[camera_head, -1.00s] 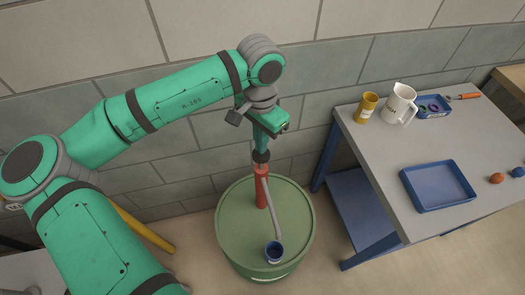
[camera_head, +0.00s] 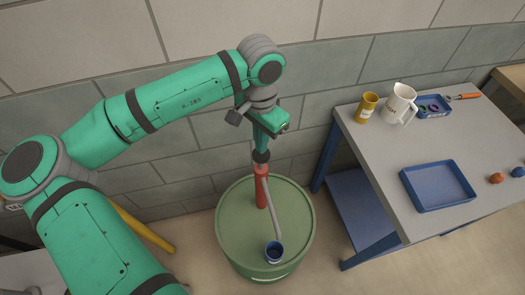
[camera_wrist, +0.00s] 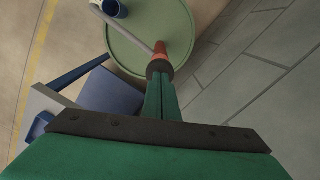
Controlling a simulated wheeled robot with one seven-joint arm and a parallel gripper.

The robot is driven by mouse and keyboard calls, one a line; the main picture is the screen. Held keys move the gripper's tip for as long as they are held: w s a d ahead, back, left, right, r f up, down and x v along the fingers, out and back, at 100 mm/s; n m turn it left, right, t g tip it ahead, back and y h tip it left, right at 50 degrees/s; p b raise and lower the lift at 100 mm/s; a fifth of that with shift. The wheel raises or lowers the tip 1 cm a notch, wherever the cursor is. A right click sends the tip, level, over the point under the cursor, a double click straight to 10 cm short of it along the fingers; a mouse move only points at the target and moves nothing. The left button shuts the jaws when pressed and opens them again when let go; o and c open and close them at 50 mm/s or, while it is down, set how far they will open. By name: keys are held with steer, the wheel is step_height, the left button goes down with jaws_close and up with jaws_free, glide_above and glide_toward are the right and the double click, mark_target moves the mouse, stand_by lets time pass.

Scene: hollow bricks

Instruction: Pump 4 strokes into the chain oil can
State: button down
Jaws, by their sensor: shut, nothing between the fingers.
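A green drum (camera_head: 230,225) stands on the floor with a red hand pump (camera_head: 261,190) upright on its lid. A grey spout (camera_head: 272,217) slopes from the pump to a small dark blue can (camera_head: 274,252) on the lid's front part. The can also shows at the top of the wrist view (camera_wrist: 115,8). I cannot read a label on it. My gripper (camera_head: 262,146) points down at the pump's dark top knob (camera_wrist: 158,68). Its fingers are shut, with nothing between them, and their tips appear to meet the knob. The knob's contact face is hidden.
A grey table (camera_head: 400,222) on the right holds a yellow cup (camera_head: 366,107), a white jug (camera_head: 400,103), a small blue tray (camera_head: 432,107), an empty blue tray (camera_head: 437,186) and balls. A block wall (camera_head: 330,70) stands close behind the drum.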

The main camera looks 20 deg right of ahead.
steer(key=shift+f, duration=0.1)
steer(key=shift+f, duration=2.65)
steer(key=shift+r, duration=2.75)
steer(key=shift+f, duration=0.2)
steer(key=shift+f, duration=2.5)
steer(key=shift+r, duration=2.7)
